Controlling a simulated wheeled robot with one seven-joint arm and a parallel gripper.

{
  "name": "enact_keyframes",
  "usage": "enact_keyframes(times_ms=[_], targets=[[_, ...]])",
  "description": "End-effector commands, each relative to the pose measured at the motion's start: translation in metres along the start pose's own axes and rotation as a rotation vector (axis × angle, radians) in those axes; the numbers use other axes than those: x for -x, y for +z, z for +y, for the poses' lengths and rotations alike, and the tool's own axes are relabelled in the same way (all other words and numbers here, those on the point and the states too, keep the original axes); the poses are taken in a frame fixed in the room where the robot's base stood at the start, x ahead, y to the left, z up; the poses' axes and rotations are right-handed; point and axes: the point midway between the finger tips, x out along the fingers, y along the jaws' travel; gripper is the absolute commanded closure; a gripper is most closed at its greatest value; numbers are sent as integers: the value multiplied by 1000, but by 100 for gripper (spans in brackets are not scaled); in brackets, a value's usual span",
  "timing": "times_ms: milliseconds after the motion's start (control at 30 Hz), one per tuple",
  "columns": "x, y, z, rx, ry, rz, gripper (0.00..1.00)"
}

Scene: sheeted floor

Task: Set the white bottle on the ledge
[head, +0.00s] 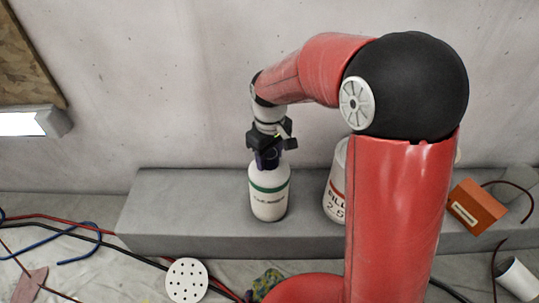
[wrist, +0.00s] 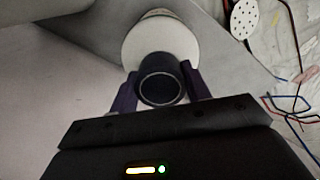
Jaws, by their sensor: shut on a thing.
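The white bottle (head: 269,197) has a green band and a dark cap. It is upright at the grey ledge (head: 170,208) in the head view, its base over the top surface; I cannot tell for sure whether it touches. My gripper (head: 268,158) is above it, its fingers shut on the bottle's cap. In the wrist view my gripper (wrist: 160,92) has a purple finger on each side of the dark round cap, with the white bottle (wrist: 160,38) body beyond it. The bottle's underside is hidden.
A white tub (head: 336,190) with lettering stands on the ledge to the right, partly behind my arm. An orange box (head: 476,206) sits farther right. A white perforated disc (head: 187,280) and cables (head: 60,228) lie on the floor. The ledge's left part is clear.

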Motion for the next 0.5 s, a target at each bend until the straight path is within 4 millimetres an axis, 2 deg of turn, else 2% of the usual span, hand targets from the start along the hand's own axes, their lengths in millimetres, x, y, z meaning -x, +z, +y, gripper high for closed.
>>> enact_keyframes(times_ms=[167,200,333,500], targets=[[-2,-1,0,0,1,3,100],[-2,0,0,0,0,1,49],[-2,0,0,0,0,0,32],[-2,0,0,0,0,0,31]])
